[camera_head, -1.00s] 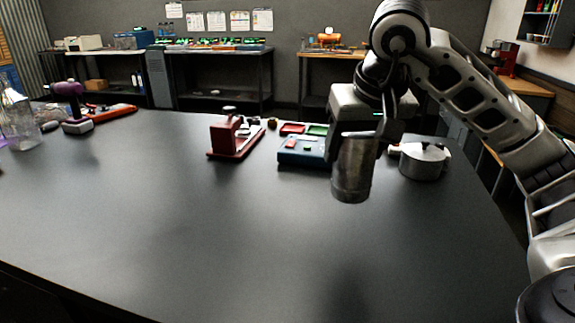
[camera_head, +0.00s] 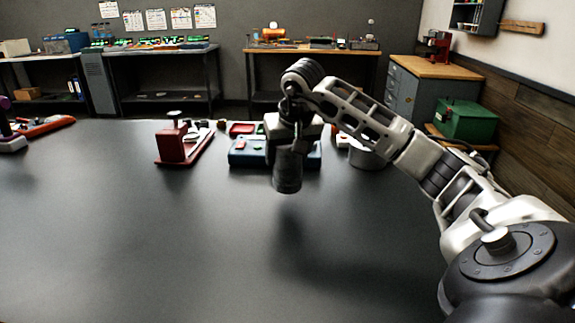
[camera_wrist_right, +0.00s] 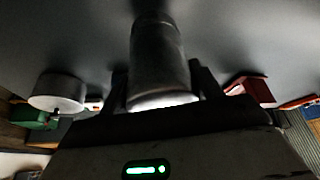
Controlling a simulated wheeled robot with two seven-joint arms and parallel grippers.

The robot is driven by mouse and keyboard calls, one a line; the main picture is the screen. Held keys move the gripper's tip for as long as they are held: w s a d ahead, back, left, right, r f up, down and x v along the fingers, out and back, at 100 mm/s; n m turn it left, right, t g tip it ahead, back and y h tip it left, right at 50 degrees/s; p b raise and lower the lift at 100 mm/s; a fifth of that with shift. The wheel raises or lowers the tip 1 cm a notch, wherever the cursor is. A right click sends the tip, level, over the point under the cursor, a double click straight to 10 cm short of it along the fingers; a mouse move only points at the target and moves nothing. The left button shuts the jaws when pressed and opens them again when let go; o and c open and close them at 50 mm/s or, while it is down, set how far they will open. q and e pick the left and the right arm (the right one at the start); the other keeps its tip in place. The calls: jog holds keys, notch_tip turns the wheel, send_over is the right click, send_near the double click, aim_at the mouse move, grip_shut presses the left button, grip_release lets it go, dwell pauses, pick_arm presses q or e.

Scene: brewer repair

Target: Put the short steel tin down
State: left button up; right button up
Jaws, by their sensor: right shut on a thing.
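The short steel tin (camera_head: 288,172) is a dark grey metal cylinder. It hangs upright from my right gripper (camera_head: 289,146), over the black table in front of the blue box. In the right wrist view the tin (camera_wrist_right: 158,55) stands between the two fingers of the right gripper (camera_wrist_right: 160,84), which are shut on it. A dark shadow lies on the table below the tin; the tin looks a little above the surface, but the exact gap is hard to tell. My left gripper is not in view.
The blue box (camera_head: 248,153) is behind the tin, partly hidden by my gripper. A red press-like device (camera_head: 172,146) stands to the left, a white-grey pot (camera_head: 366,156) to the right. The black table (camera_head: 150,245) is bare in front and to the left.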

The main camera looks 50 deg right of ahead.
aim_at(287, 167)
jog(key=shift+w+d+f, duration=0.1)
jog(key=shift+w+f, duration=0.05)
jog(key=shift+f, duration=1.55)
jog(key=o, duration=1.1)
jog(key=shift+f, duration=0.15)
jog(key=shift+o, duration=0.2)
